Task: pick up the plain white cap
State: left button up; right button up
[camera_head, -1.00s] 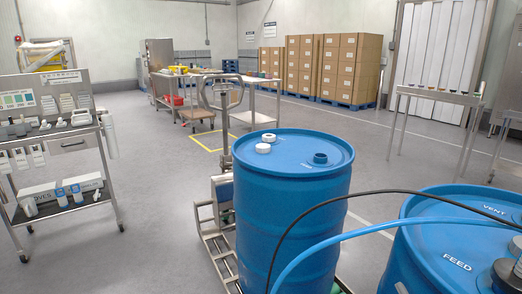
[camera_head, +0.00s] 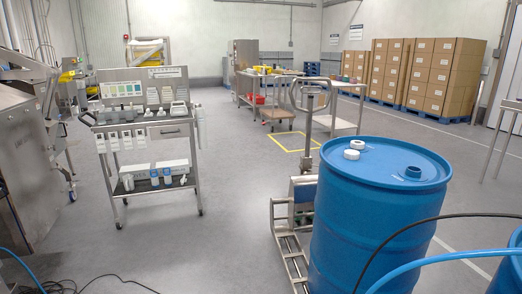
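Two small white caps lie close together on the top of a blue drum at the right of the head view. The nearer white cap (camera_head: 351,154) looks plain. The farther white cap (camera_head: 357,144) seems to have a darker middle, but both are too small to tell for sure. The blue drum (camera_head: 375,215) stands upright, with a blue bung fitting (camera_head: 413,172) on the right of its top. Neither of my grippers is in view.
A pallet jack (camera_head: 303,190) stands beside the drum. A steel supply cart (camera_head: 150,140) is at left, and a steel machine (camera_head: 25,165) stands at the far left edge. A blue hose (camera_head: 450,257) and a black cable cross at lower right. Open floor lies between cart and drum.

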aim_at(353, 154)
jog(key=u, duration=0.3)
jog(key=i, duration=3.45)
jog(key=z, duration=2)
